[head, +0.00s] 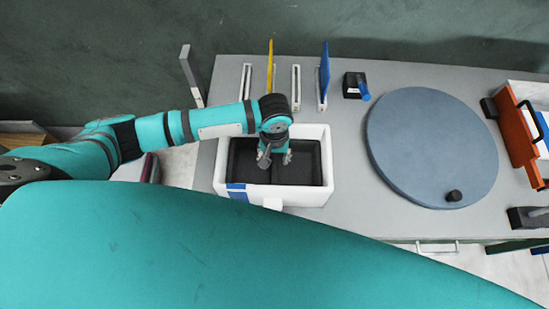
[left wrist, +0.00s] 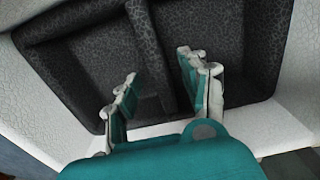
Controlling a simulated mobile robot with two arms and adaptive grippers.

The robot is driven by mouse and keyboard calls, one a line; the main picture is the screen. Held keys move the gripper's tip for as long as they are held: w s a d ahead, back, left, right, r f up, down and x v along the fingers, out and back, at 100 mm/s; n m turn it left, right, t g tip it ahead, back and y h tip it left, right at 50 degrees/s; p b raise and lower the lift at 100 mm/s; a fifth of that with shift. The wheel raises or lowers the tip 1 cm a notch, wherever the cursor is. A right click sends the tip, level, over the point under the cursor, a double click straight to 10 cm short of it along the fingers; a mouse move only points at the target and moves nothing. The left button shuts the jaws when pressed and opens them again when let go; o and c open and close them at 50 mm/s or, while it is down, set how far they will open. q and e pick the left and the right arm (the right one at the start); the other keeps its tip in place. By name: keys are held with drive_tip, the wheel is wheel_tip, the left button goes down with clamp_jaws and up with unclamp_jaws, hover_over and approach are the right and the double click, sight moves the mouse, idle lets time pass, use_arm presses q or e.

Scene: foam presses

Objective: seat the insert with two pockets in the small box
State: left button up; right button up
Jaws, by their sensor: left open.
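The small white box (head: 325,165) stands on the grey table in the head view. The dark foam insert (head: 240,165) lies inside the box's walls, and its two pockets are parted by a divider. My left gripper (head: 274,160) is over the insert, its fingers pointing down. In the left wrist view the gripper (left wrist: 155,95) is open, with the insert's divider (left wrist: 155,50) running between the spread fingers. The insert (left wrist: 85,70) fills much of that view, with the white box wall (left wrist: 285,130) beside it. I cannot tell whether it sits fully down. My right gripper is not in view.
A large grey-blue disc (head: 430,145) with a black knob lies right of the box. Narrow slotted holders with a yellow plate (head: 270,65) and a blue plate (head: 324,72) stand behind it. A black block (head: 354,85) and an orange-fronted container (head: 516,130) are farther right.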

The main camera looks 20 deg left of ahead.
sight(274, 159)
use_arm(q)
wheel_tip(274, 159, up, 10)
drive_tip(key=shift+r, duration=0.15)
idle(0.7)
